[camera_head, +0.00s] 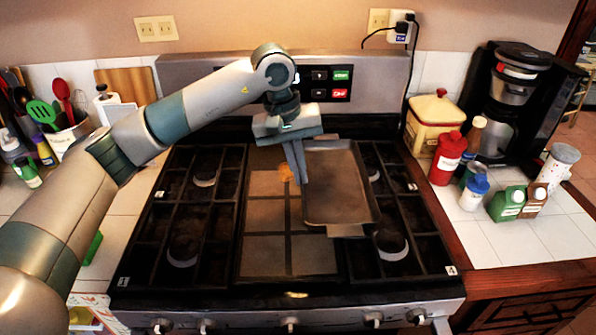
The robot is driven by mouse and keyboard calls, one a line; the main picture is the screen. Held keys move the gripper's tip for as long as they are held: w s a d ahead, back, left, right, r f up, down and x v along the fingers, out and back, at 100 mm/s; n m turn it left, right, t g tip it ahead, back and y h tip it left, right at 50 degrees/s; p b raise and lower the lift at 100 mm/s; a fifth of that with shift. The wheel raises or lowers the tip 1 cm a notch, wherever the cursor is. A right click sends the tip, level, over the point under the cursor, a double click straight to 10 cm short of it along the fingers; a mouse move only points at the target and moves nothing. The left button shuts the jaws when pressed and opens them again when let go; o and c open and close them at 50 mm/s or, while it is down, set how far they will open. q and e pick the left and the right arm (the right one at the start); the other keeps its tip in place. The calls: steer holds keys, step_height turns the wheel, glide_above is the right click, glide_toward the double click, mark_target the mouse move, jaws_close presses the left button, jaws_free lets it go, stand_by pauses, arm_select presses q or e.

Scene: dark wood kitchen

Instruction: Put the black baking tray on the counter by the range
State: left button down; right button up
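The black baking tray (338,188) looks dark grey-brown. It is on top of the range (288,255), right of the middle, with a tab-like handle at its near end. My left gripper (298,178) reaches in from the left and points down at the tray's left rim. Its two fingers look close together, and I cannot tell whether the rim is between them. The counter by the range (545,237) shows on the right as white tiles with a wooden edge. My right gripper is not in view.
On the right counter stand a yellow canister (434,112), a red bottle (447,160), a blue-capped jar (474,192), small cartons (507,203) and a coffee maker (510,95). Its near part is clear. Utensils (62,115) and a cutting board (127,86) stand on the left counter.

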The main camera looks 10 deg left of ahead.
arm_select(q)
steer(key=shift+m, duration=0.9)
steer(key=s+a+f, duration=0.1)
steer(key=s, duration=0.2)
steer(key=s+a+f, duration=0.1)
steer(key=s+f, duration=0.1)
steer(key=s, duration=0.1)
steer(key=s+a+f, duration=0.2)
steer(key=s, duration=0.1)
steer(key=shift+f, duration=0.1)
steer(key=shift+m+g, duration=0.3)
steer(key=shift+m, duration=0.4)
steer(key=s+a+f, duration=0.1)
steer(key=s, duration=0.1)
steer(key=s+f, duration=0.1)
steer(key=s, duration=0.2)
steer(key=s+a, duration=0.1)
steer(key=s, duration=0.2)
steer(key=shift+s+a+f, duration=0.25)
steer(key=shift+a+f, duration=0.05)
steer(key=shift+f, duration=0.1)
steer(key=shift+a, duration=0.1)
